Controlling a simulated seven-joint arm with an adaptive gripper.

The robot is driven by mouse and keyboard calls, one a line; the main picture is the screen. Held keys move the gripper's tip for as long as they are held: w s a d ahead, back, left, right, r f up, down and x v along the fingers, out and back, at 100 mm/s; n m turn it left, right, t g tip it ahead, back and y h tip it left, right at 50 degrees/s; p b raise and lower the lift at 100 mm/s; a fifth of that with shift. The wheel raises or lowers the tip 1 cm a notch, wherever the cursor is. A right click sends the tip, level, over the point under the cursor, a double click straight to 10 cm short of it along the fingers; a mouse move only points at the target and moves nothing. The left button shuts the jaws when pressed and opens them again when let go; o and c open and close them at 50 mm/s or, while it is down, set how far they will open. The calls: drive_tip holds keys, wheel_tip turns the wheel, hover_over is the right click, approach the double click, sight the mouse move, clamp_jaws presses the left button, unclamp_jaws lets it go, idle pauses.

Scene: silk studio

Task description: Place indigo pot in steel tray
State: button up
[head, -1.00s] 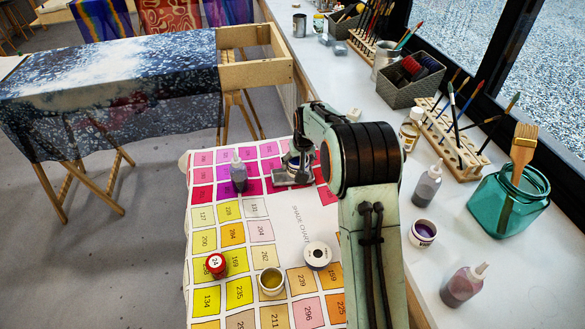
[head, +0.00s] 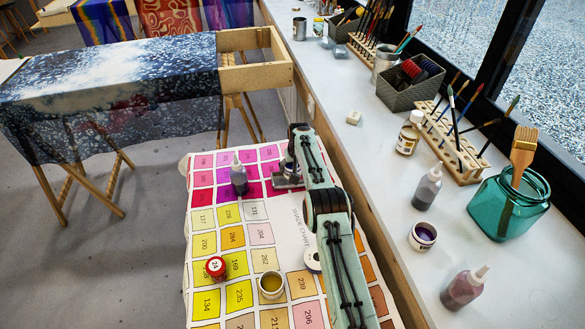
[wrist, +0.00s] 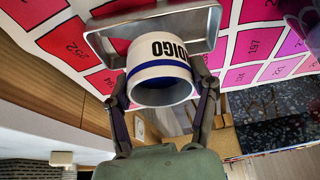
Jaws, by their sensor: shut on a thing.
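The indigo pot (wrist: 160,72) is white with a blue band and dark "INDIGO" lettering, seen in the wrist view. My gripper (wrist: 157,82) is shut on it, one finger on each side. The steel tray (wrist: 212,28) is a shallow grey metal tray right behind the pot in that view, and the pot overlaps its near rim. I cannot tell whether the pot touches the tray floor. In the head view the tray (head: 284,183) lies on the shade chart at the far right, partly hidden by my arm, and the pot is mostly hidden.
A grey dye bottle (head: 239,178) stands just left of the tray. A red-capped pot (head: 215,268) and an open ochre pot (head: 271,285) stand nearer on the chart. A white tape roll (head: 313,258) is partly behind my arm. The windowsill (head: 375,185) runs along the right.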

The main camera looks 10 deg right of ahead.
drive_tip(key=shift+f, duration=0.45)
drive_tip(key=shift+f, duration=0.35)
drive_tip(key=o, duration=1.2)
